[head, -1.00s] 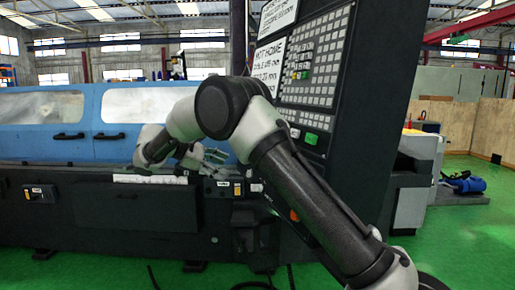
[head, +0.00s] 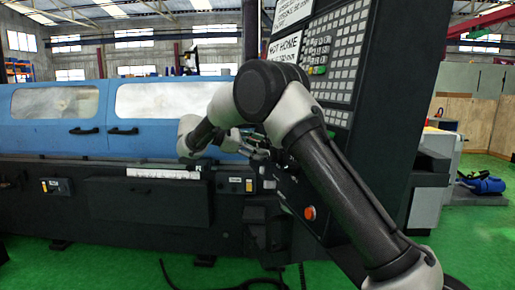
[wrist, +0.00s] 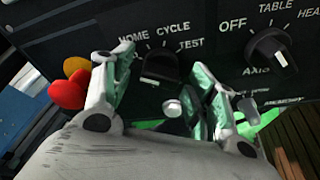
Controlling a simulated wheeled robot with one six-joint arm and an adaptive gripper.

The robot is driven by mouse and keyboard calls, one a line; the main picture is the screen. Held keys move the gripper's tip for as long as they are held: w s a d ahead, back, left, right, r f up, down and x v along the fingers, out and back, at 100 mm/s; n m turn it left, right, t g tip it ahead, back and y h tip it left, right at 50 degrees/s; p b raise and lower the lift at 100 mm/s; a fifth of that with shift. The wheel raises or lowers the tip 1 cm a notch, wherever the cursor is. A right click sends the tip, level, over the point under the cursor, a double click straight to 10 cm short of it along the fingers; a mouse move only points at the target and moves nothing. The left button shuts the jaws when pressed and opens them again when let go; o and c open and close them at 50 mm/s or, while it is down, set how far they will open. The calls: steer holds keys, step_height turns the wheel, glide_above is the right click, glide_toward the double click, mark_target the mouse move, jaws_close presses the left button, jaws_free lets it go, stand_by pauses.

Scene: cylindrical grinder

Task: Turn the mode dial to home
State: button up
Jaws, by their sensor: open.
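The mode dial (wrist: 160,66) is a dark knob on the black panel in the wrist view, under the labels HOME, CYCLE and TEST. HOME is at its upper left, CYCLE above and TEST at its right. I see no clear contact. In the head view the dial cannot be made out and my gripper is mostly hidden beyond my arm.
An AXIS dial (wrist: 270,55) sits to the right of the mode dial. A small pale knob (wrist: 172,107) lies between the fingers. The tall control panel (head: 405,110) stands behind my arm.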

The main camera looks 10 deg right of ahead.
steer(key=c, duration=1)
steer(key=shift+m+t+h, duration=0.15)
steer(key=shift+m+t, duration=0.25)
steer(key=shift+m, duration=1.35)
steer(key=shift+m+t+h, duration=0.15)
steer(key=shift+m+t, duration=0.25)
steer(key=shift+m, duration=1.35)
steer(key=o, duration=1)
